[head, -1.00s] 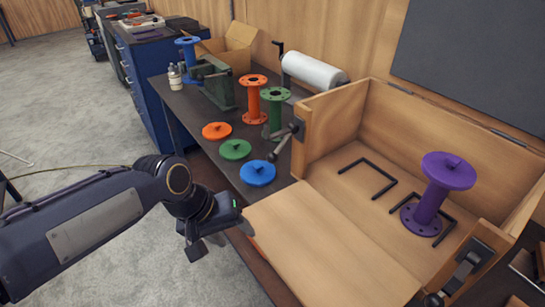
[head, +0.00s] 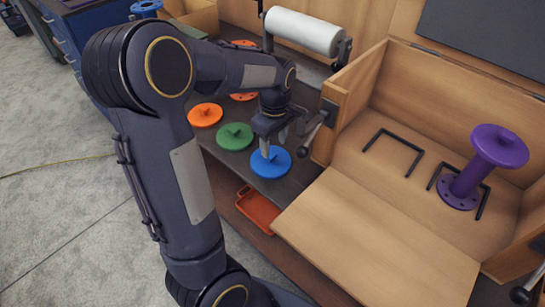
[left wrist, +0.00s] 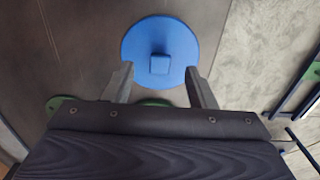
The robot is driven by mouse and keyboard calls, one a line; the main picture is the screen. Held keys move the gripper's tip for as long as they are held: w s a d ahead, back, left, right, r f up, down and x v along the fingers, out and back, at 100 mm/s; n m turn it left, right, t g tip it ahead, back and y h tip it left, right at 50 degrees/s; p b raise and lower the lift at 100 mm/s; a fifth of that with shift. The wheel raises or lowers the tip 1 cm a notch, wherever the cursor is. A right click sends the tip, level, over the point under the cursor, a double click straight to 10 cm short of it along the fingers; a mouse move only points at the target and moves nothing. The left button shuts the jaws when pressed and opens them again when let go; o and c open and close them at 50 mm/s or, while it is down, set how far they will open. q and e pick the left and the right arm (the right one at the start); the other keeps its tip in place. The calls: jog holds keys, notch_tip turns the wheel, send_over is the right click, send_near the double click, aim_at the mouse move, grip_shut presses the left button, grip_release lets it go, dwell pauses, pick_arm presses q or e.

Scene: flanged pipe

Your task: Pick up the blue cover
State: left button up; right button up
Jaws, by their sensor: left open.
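The blue cover (head: 281,167) is a round disc with a small raised knob, lying flat on the dark bench top near its front edge. My left gripper (head: 274,143) is open and points down over the cover; in the head view its fingers overlap the cover's far part. In the left wrist view the blue cover (left wrist: 160,35) lies ahead of the gripper (left wrist: 160,76), with the knob roughly centred between the two spread fingers. Nothing is held. Whether the fingertips touch the cover cannot be told.
A green cover (head: 235,137) and an orange cover (head: 205,115) lie beside the blue one. An open wooden box (head: 375,225) stands to the right, with a purple flanged pipe (head: 472,172) inside. A white roll (head: 302,31) is behind. A red tray (head: 258,211) sits below the bench edge.

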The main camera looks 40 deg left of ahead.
aim_at(274, 156)
pick_arm(q)
notch_tip(274, 156, down, 5)
jog(key=shift+f, duration=0.2)
jog(key=shift+c, duration=0.4)
jog(key=c, duration=1)
